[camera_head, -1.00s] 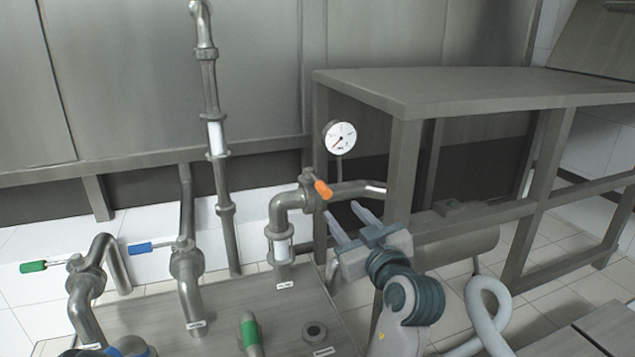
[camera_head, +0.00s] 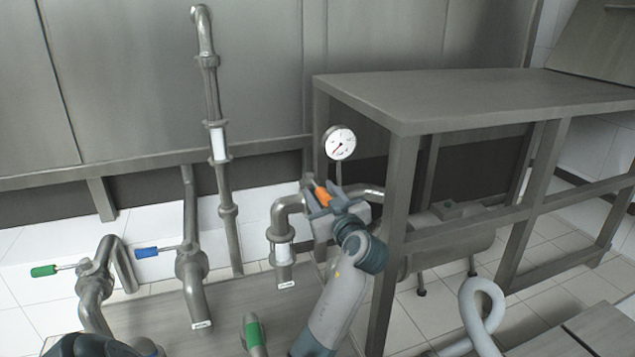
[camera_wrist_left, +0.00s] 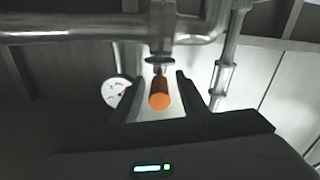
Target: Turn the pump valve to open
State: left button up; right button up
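An orange valve handle (camera_head: 323,196) sits on the pipe bend in the middle of the head view. I take it for the pump valve; the label below is too small to read. My left gripper (camera_head: 320,192) is at this handle, with one finger on each side. In the left wrist view the orange handle (camera_wrist_left: 160,93) points towards the camera between the fingers of the left gripper (camera_wrist_left: 159,78). Gaps show on both sides, so the gripper is open and not clamped on it. My right gripper is not in view.
A green-handled valve (camera_head: 44,270) and a blue-handled valve (camera_head: 147,252) stand to the left. A pressure gauge (camera_head: 340,143) is just above the gripper. A grey metal table (camera_head: 470,90) stands close on the right. A pale hose (camera_head: 482,310) lies at lower right.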

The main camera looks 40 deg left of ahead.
pick_arm(q)
jog(key=shift+p+x, duration=0.35)
jog(key=shift+x, duration=1.05)
grip_shut()
